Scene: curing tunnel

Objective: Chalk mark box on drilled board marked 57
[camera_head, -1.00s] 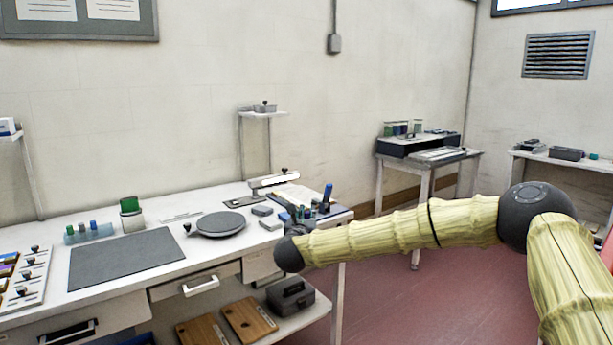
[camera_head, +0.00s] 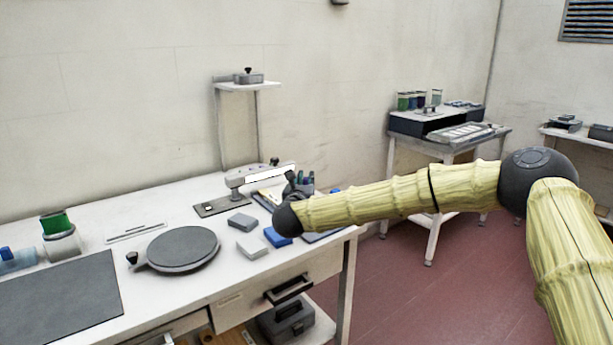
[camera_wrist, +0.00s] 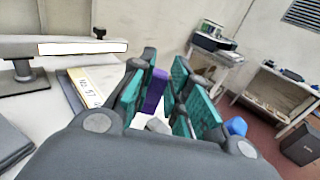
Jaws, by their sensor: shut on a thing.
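My gripper (camera_head: 300,182) is over the right end of the workbench, and its teal finger pads also show in the wrist view (camera_wrist: 160,92). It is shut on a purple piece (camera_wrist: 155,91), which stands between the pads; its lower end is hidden. A board with a pale yellow strip (camera_wrist: 86,84) lies on the bench left of the fingers in the wrist view. Its printed marking seems to end in 57. The board also shows behind my gripper in the head view (camera_head: 266,198), partly hidden. Its mark box and holes are not clear.
A stand with a long white-faced arm (camera_head: 262,176) rises beside the board. Grey blocks (camera_head: 241,221), a blue block (camera_head: 277,237) and a round dark plate (camera_head: 183,248) lie in front. A dark mat (camera_head: 60,300) lies left. A side table (camera_head: 450,141) stands at back right.

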